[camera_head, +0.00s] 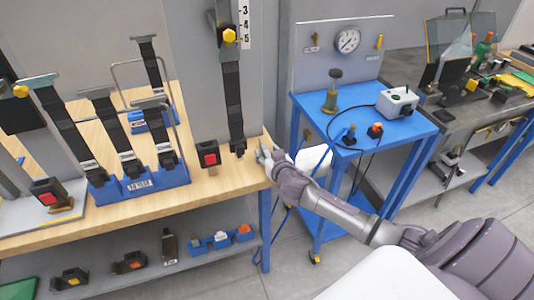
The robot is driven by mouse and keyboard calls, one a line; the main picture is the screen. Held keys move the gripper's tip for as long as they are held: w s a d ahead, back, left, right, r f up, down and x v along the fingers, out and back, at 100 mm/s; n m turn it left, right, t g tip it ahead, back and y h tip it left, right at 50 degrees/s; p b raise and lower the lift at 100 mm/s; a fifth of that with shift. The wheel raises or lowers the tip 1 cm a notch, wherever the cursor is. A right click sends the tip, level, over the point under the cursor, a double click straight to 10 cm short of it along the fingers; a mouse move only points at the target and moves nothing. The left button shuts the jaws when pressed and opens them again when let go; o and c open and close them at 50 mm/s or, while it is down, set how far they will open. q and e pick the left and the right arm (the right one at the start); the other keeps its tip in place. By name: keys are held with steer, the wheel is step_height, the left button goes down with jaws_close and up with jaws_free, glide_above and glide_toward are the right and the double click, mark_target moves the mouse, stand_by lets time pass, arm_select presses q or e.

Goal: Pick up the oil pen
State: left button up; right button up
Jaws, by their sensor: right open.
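My right gripper (265,155) is at the right edge of the wooden workbench (225,190), with its arm reaching in from the lower right. It is small in the view and its jaws are open; I see nothing held in it. I cannot make out an oil pen for certain. A slim dark upright item (169,246) stands on the bench's lower shelf, but I cannot tell what it is. My left gripper is not in view.
A blue rack (140,186) with several black straps stands on the bench. A black box with a red button (209,153) and a hanging strap (232,95) are left of my gripper. A blue cart (400,130) with a gauge panel stands to the right.

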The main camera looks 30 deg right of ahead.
steer(key=shift+c, duration=0.3)
jaws_close()
